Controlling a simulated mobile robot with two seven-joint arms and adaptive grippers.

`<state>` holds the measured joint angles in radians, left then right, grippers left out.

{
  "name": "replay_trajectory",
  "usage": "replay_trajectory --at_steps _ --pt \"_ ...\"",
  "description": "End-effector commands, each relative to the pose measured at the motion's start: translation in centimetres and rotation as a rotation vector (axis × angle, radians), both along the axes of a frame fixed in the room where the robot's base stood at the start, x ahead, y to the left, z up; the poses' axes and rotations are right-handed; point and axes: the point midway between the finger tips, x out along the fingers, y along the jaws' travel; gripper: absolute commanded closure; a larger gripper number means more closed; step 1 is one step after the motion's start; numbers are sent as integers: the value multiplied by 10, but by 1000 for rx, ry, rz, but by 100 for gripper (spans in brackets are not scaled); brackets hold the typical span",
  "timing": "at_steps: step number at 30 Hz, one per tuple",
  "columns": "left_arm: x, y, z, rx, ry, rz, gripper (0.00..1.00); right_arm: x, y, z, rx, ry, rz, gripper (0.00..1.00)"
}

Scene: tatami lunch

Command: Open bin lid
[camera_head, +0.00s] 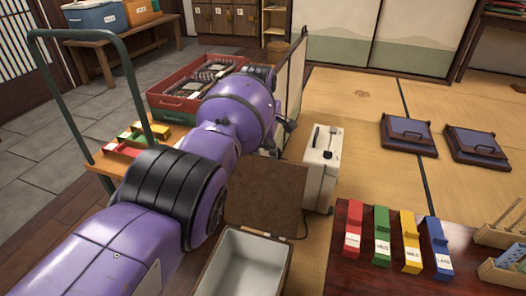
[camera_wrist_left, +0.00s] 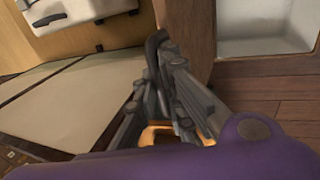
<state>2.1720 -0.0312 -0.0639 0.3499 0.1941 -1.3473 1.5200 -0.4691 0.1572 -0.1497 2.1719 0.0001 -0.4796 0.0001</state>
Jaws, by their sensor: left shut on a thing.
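The bin (camera_head: 243,262) stands at the bottom middle of the head view, with a pale, empty-looking inside. Its brown lid (camera_head: 265,195) is raised and stands up at the bin's far side, so the opening shows. My left arm reaches across from the left, and my left gripper (camera_head: 272,145) is at the lid's upper edge, partly hidden behind my arm. In the left wrist view the gripper fingers (camera_wrist_left: 157,45) are closed together at the edge of the brown lid (camera_wrist_left: 190,45), with the bin's pale inside (camera_wrist_left: 265,28) to the right. My right gripper is not in view.
A white box (camera_head: 323,165) with a black handle stands just right of the lid. A dark red table (camera_head: 385,275) with several coloured blocks is at lower right. A red crate (camera_head: 180,103) and a green-railed cart (camera_head: 105,185) lie beyond my arm.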

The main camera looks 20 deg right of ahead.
Motion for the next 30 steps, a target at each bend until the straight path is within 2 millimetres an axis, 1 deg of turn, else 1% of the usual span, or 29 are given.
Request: replay_trajectory --at_steps 1,8,9,12,13,20,23,26,30 --pt "-4 -6 -1 -10 7 -1 100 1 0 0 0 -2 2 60" --pt "-4 -6 -1 -10 7 -1 100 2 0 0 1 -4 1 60" --pt "-4 -6 -1 -10 7 -1 87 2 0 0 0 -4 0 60" --pt "-4 -6 -1 -9 7 -3 74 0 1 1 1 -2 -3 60" --pt "-4 -6 -1 -9 7 -3 72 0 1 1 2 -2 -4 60" --pt "-5 -5 -3 -8 10 -5 72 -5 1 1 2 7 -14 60" --pt "-5 -5 -3 -7 11 -5 72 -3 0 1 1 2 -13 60" --pt "-6 -5 0 -8 11 -6 72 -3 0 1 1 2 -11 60" --pt "-8 -4 12 -11 8 -7 72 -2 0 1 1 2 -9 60"
